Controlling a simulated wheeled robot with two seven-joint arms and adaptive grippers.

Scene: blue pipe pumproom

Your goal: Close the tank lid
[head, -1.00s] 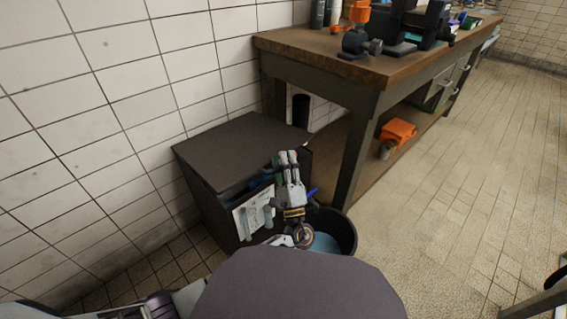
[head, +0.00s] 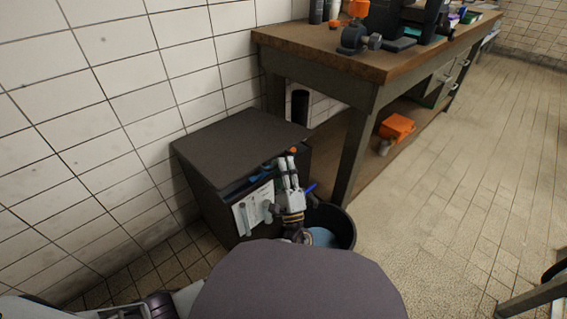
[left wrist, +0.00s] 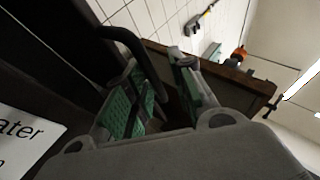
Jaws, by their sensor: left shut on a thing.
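The tank is a dark box (head: 212,200) against the tiled wall, with a white label on its front; part of that label (left wrist: 22,140) shows at the left of the left wrist view. Its flat dark grey lid (head: 235,145) lies over the top. My left gripper (head: 288,163) is at the lid's front right edge. In the left wrist view its green-padded fingers (left wrist: 158,92) are around a black curved handle (left wrist: 138,55), shut on it. How far the lid stands open is hard to tell. My right gripper is not in view.
A black bucket (head: 342,226) stands right of the tank, close under my left gripper. A wooden workbench (head: 330,55) with tools stands behind, one leg near the bucket. Open tiled floor (head: 440,190) lies to the right.

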